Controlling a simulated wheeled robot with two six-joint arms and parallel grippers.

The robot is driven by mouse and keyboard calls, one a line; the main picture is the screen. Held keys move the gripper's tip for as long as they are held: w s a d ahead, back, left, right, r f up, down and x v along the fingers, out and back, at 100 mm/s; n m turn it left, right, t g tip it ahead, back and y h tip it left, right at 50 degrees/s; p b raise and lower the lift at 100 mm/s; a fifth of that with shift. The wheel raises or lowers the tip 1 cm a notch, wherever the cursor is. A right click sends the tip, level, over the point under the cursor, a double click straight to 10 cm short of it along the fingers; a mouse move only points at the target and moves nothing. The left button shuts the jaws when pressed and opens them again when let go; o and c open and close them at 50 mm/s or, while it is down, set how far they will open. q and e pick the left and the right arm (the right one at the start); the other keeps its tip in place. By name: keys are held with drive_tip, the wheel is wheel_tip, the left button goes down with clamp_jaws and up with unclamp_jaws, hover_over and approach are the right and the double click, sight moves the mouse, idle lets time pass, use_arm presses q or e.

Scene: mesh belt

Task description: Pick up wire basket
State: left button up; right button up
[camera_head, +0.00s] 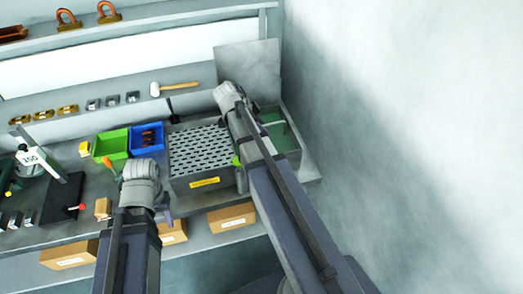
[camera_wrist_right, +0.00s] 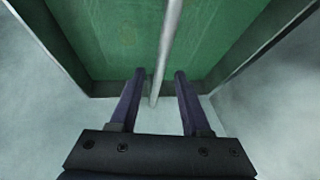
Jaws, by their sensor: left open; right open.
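My right gripper (camera_wrist_right: 160,74) is open above a green-bottomed tank (camera_wrist_right: 110,35) in the right wrist view. A thin grey rod (camera_wrist_right: 168,40) runs between its fingertips, with space on both sides; it may be a basket handle, but I cannot tell. No wire basket shows clearly. In the head view, the tank (camera_head: 286,140) is at the bench's right end, partly hidden by my right arm, and that gripper is mostly hidden. My left gripper (camera_head: 166,213) is near the bench's front edge, its fingers mostly hidden behind its wrist; it is open.
A perforated grey plate (camera_head: 200,148) lies left of the tank. Blue (camera_head: 146,140) and green (camera_head: 110,145) bins stand further left. A mallet (camera_head: 175,88) rests on the shelf behind. Cardboard boxes (camera_head: 232,217) sit below the bench. A wall (camera_head: 420,100) bounds the right side.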

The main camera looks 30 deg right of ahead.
drive_tip(key=b+x, duration=0.2)
drive_tip(key=x, duration=0.1)
drive_tip(key=shift+s+f, duration=0.15)
drive_tip(key=shift+f, duration=0.25)
clamp_jaws()
idle(1.1)
